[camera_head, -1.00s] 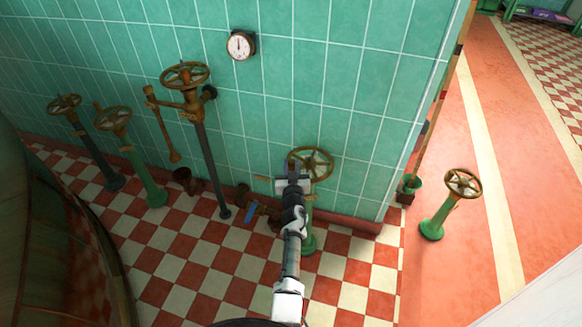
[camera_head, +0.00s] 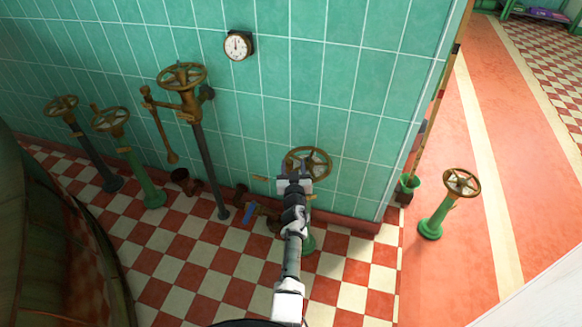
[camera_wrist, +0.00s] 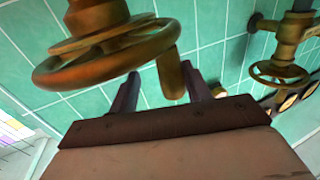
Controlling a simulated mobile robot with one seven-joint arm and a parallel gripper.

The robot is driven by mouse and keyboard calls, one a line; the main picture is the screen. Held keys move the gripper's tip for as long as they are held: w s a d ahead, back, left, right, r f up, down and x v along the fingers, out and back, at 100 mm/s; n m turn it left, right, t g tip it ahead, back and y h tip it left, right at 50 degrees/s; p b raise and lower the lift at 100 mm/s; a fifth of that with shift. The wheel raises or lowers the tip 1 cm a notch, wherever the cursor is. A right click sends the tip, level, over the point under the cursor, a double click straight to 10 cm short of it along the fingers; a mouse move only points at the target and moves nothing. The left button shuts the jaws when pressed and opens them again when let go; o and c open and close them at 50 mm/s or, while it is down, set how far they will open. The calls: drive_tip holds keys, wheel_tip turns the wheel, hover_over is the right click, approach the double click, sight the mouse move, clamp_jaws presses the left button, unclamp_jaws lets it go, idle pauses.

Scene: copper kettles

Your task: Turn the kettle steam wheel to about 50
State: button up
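A brass handwheel (camera_head: 318,158) on a green post stands near the wall corner. My gripper (camera_head: 293,166) is at its left side and hides part of its rim. In the wrist view the brass wheel (camera_wrist: 105,58) fills the upper left, and a rounded peg (camera_wrist: 171,74) sticks out from its rim. The two fingers of my gripper (camera_wrist: 160,90) are spread apart, with the peg in the gap between them; I see no clear contact. No pointer or scale shows on this wheel.
A round dial gauge (camera_head: 239,45) hangs on the tiled wall. A taller brass wheel (camera_head: 182,76) stands to the left, with more wheels (camera_head: 61,106) beyond it. Another wheel (camera_head: 462,182) stands at the right. Pipe pieces (camera_head: 268,214) lie near the wall base.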

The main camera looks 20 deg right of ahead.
drive_tip(key=shift+a, duration=0.2)
idle(0.3)
drive_tip(key=shift+s+a, duration=0.1)
drive_tip(key=shift+s, duration=0.05)
drive_tip(key=p+v, duration=0.3)
drive_tip(key=v, duration=1)
drive_tip(key=shift+s, duration=0.3)
drive_tip(key=shift+f, duration=0.1)
